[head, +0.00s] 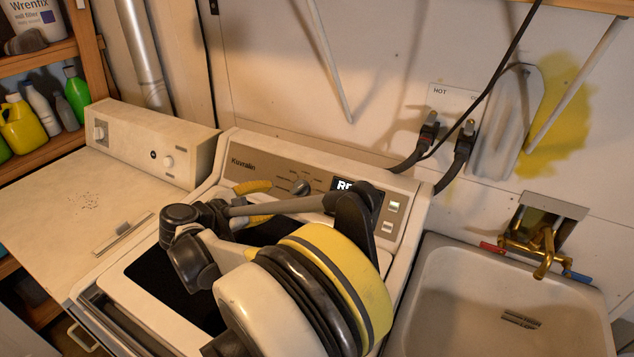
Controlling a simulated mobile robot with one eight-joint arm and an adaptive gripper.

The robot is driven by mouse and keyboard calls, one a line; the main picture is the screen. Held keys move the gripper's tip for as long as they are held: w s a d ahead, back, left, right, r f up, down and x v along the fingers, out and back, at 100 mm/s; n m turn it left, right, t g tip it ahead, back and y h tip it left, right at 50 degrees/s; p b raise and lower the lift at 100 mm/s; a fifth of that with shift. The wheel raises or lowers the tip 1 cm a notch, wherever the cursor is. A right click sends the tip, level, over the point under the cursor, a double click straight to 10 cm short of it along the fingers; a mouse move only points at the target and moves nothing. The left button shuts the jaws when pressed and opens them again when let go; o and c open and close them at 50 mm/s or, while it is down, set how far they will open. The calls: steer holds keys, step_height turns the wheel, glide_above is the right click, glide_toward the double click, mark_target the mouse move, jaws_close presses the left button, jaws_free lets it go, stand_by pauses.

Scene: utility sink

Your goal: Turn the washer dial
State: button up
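The washer (245,146) stands in the middle of the head view, with a dark lid and a slanted control panel at its back. Its round grey dial (300,187) is on that panel, left of a lit display. My gripper (271,201) is in front of the panel, to the left of and a little below the dial. Its two yellow fingers show apart, one above and one below a grey link of my arm, which hides the space between them. The fingers look open and clear of the dial. The lower right of the panel is partly hidden by my arm.
A second white appliance (70,190) stands left of the washer. A utility sink (500,290) with a brass faucet (540,240) is at the right. Hoses (462,160) run from wall valves down behind the washer. Shelves with bottles (22,125) are at the far left.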

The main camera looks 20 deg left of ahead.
mark_target(298, 188)
steer(key=b+x, duration=0.2)
steer(key=x, duration=0.8)
steer(key=shift+w+f, duration=0.1)
steer(key=shift+w, duration=0.15)
jaws_close()
